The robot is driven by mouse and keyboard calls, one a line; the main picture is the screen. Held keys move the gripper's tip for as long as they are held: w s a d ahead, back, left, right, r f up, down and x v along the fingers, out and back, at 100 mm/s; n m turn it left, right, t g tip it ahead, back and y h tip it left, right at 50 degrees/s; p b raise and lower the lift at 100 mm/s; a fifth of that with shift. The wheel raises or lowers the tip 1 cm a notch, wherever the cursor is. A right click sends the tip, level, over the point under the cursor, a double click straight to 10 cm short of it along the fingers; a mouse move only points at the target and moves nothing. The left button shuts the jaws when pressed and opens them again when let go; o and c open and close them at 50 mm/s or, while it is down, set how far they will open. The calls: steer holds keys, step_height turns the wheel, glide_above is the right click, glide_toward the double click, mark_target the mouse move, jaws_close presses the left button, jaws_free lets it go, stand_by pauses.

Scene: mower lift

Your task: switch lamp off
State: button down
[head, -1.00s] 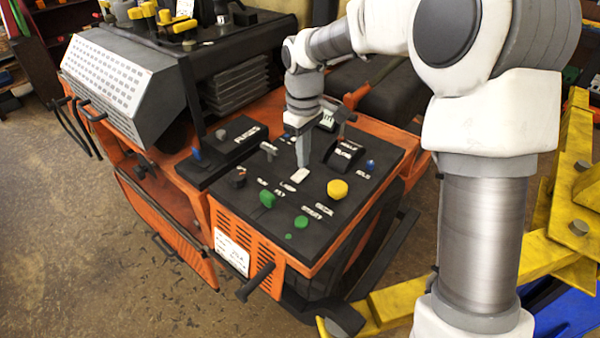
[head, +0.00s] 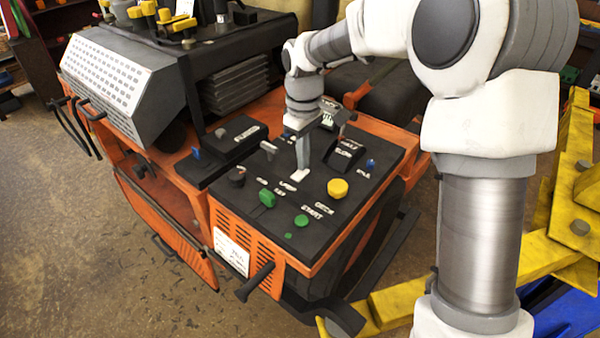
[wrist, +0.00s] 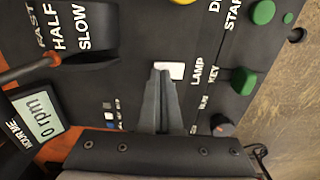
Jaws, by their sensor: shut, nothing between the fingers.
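The lamp switch (wrist: 171,70) is a small white rocker beside the word LAMP on the black control panel (head: 330,215). In the head view the switch (head: 298,174) shows just below my fingertips. My gripper (wrist: 160,75) is shut and empty, pointing down at the panel. Its fingertips are at the edge of the white switch and cover part of it. I cannot tell whether they touch it or which way the rocker is tilted.
A yellow knob (head: 338,188), a green key knob (head: 267,198), a green start button (head: 301,221) and a black dial (head: 237,177) surround the switch. A throttle block (head: 344,154) and a small display (wrist: 38,118) stand close to my gripper.

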steer(key=shift+f+b, duration=0.3)
steer(key=shift+f, duration=0.2)
steer(key=shift+r, duration=0.15)
steer(key=shift+r+p, duration=2.85)
steer(key=shift+r, duration=0.55)
